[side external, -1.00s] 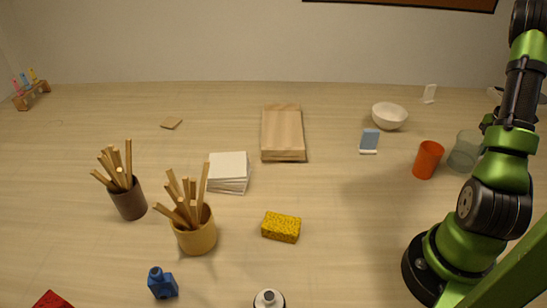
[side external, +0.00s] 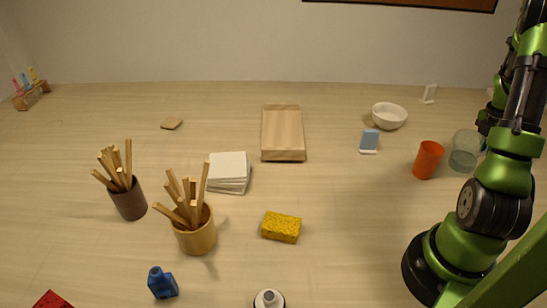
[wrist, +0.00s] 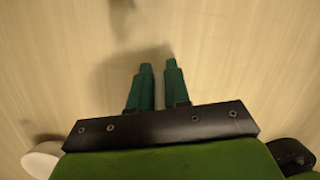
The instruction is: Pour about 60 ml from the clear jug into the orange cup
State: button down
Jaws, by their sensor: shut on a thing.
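The orange cup (side external: 428,160) stands upright on the table at the right in the side view. The clear jug (side external: 464,150) is just to its right, close to my arm, which hides part of its right side. I cannot tell whether it touches the table. In the wrist view my gripper (wrist: 158,65) has its two dark green fingers nearly together with a narrow pale strip between them. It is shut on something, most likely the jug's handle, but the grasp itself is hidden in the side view. No liquid level can be made out.
A blue card on a white stand (side external: 369,141) and a white bowl (side external: 389,115) stand left of and behind the cup. A yellow sponge (side external: 281,227), white tiles (side external: 228,172) and two pots of sticks (side external: 195,234) are farther left. The table directly left of the cup is clear.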

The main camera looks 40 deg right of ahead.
aim_at(479, 137)
jog(key=shift+w+a+r+g+h, duration=0.4)
jog(key=shift+r+g+h, duration=0.1)
jog(key=shift+r+h, duration=0.1)
jog(key=a+r+h, duration=0.1)
jog(key=r, duration=0.1)
jog(key=w+r+g+h, duration=0.1)
jog(key=r, duration=0.1)
jog(key=w+a+r+g, duration=0.1)
jog(key=r, duration=0.1)
jog(key=shift+a+r+h, duration=0.3)
jog(key=shift+r+h, duration=0.05)
jog(key=shift+h, duration=0.05)
jog(key=shift+w+a+r+g+h, duration=0.1)
jog(key=shift+a+r+g+h, duration=0.15)
jog(key=shift+r, duration=0.2)
jog(key=shift+w+a+r+g+h, duration=0.1)
jog(key=shift+r+g+h, duration=0.25)
jog(key=shift+r, duration=0.05)
jog(key=shift+a, duration=0.1)
jog(key=shift+w+a+r+g+h, duration=0.15)
jog(key=shift+w+a+g+h, duration=0.1)
jog(key=shift+g+h, duration=0.45)
